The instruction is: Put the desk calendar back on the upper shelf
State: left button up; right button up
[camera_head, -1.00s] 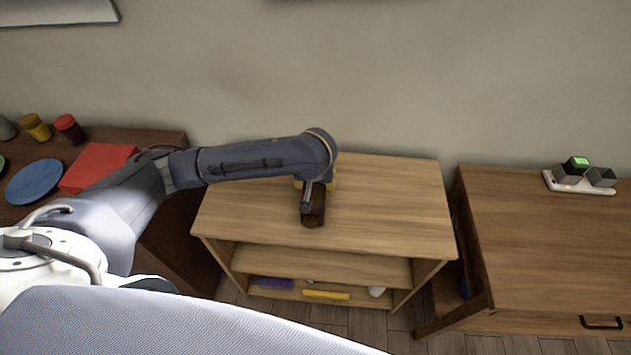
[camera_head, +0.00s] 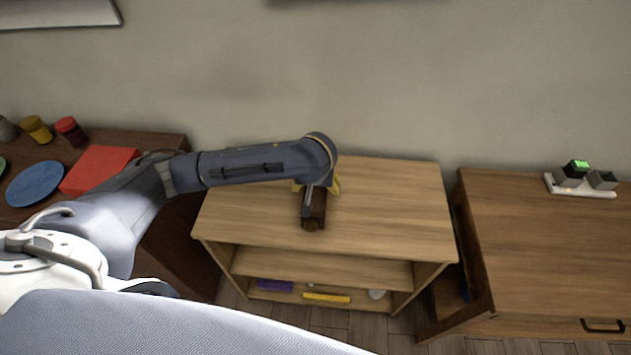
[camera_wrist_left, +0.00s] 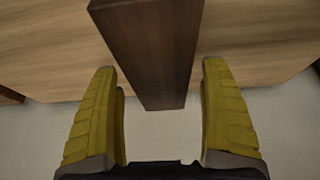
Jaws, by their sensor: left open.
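A dark brown wooden block, apparently the desk calendar (camera_head: 314,212), is at the top of the light wooden shelf unit (camera_head: 390,210). It also shows in the left wrist view (camera_wrist_left: 155,50). My left gripper (camera_head: 317,187) reaches over the unit from the left. In the left wrist view its yellow fingers (camera_wrist_left: 160,72) are open, one on each side of the block, with a visible gap on both sides. The arm hides part of the block in the head view, and its face cannot be made out. My right gripper is not in view.
The unit's lower shelves hold a purple item (camera_head: 274,285), a yellow item (camera_head: 326,298) and a white item (camera_head: 377,294). A wooden cabinet (camera_head: 560,240) with a power strip (camera_head: 580,187) stands right. A dark table at left holds a blue plate (camera_head: 36,183) and red box (camera_head: 98,170).

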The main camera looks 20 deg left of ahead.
pick_arm(q)
jog(key=v, duration=1.1)
jog(key=shift+r, duration=0.35)
jog(key=o, duration=0.3)
jog(key=shift+s+r, duration=0.2)
